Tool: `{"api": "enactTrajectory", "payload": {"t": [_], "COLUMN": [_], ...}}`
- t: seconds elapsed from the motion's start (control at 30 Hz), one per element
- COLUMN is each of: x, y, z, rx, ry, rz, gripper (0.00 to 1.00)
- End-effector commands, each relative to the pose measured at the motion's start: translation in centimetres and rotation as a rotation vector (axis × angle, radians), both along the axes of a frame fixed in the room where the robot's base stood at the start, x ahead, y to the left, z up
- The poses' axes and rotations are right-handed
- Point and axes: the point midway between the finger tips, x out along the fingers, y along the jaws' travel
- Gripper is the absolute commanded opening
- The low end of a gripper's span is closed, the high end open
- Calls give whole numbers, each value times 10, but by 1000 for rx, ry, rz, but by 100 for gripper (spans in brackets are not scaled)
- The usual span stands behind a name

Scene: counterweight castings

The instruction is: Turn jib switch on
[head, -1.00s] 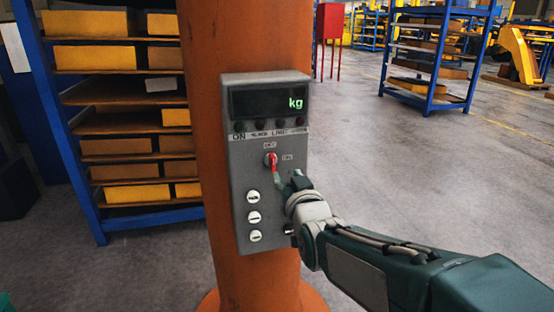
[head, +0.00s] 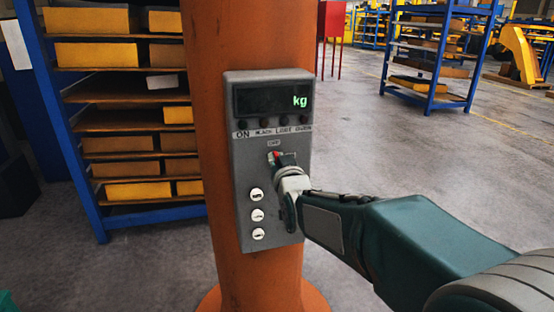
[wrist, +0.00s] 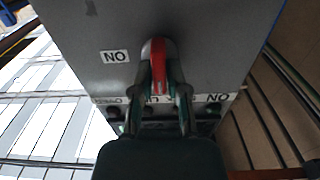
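The jib switch (head: 276,155) is a small red lever on the grey control box, just under the OFF label (head: 274,143). In the wrist view the red lever (wrist: 157,58) lies between my fingers and runs straight along the picture, not turned toward the ON label (wrist: 115,56) at its side. My gripper (head: 286,162) is at the switch and hides part of it in the head view. In the wrist view my gripper (wrist: 161,85) has a finger on each side of the lever, apparently closed against it.
The grey control box (head: 242,190) is fixed to an orange column (head: 215,40). It has a display reading kg (head: 272,99) and several white buttons (head: 257,215) low on the left. A loaded blue rack (head: 90,190) stands behind at left. Open floor lies to the right.

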Motion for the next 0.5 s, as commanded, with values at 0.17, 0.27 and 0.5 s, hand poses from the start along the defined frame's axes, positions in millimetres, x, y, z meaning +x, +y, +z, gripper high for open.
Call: {"api": "enactTrajectory", "payload": {"t": [0.17, 0.27, 0.5], "x": [0, 0, 0], "y": [0, 1, 0], "z": [0, 0, 0], "rx": [0, 2, 50], "ry": [0, 1, 13], "rz": [1, 1, 1], "gripper": [0, 0, 0]}}
